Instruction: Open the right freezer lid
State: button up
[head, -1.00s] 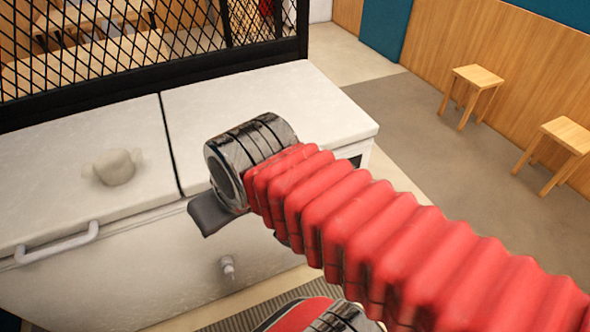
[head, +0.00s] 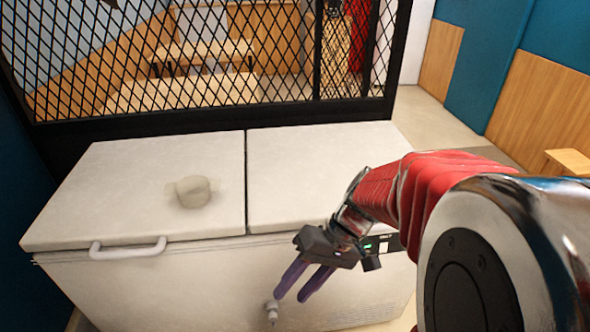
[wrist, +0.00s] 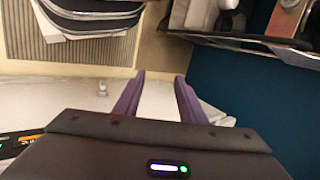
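The white chest freezer has a closed right lid (head: 318,175) and a closed left lid (head: 110,200) with a bar handle (head: 128,248) at its front edge. No handle shows on the right lid; my arm covers part of its front right edge. My gripper (head: 304,283) has two purple fingers, spread apart and empty, pointing down in front of the freezer's front wall, below the right lid's front edge. In the wrist view the fingers (wrist: 157,85) are also apart, with a pale surface between them.
A pale rounded pot-like object (head: 193,191) sits on the left lid. A small tap (head: 272,311) sticks out of the freezer's front near my fingertips. A black mesh partition (head: 220,60) stands behind the freezer. The right lid's top is clear.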

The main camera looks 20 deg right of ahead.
jog(key=w+d+f+m+t+y, duration=0.3)
jog(key=w+d+t, duration=0.15)
jog(key=d, duration=0.25)
jog(key=w+d+f+m+t+y, duration=0.3)
jog(key=d+t, duration=0.3)
jog(key=d, duration=0.1)
jog(key=s+d+f+m+t+h, duration=0.2)
jog(key=d+f+m+t+h, duration=0.2)
jog(key=d, duration=0.4)
jog(key=s+d+f+m+t+h, duration=0.3)
jog(key=d+f+t+h, duration=0.2)
jog(key=d, duration=0.4)
jog(key=shift+s+m+h, duration=0.2)
jog(key=shift+m+h, duration=0.2)
jog(key=shift+h, duration=0.5)
jog(key=shift+x, duration=6.9)
jog(key=shift+r, duration=0.1)
jog(key=shift+c, duration=0.3)
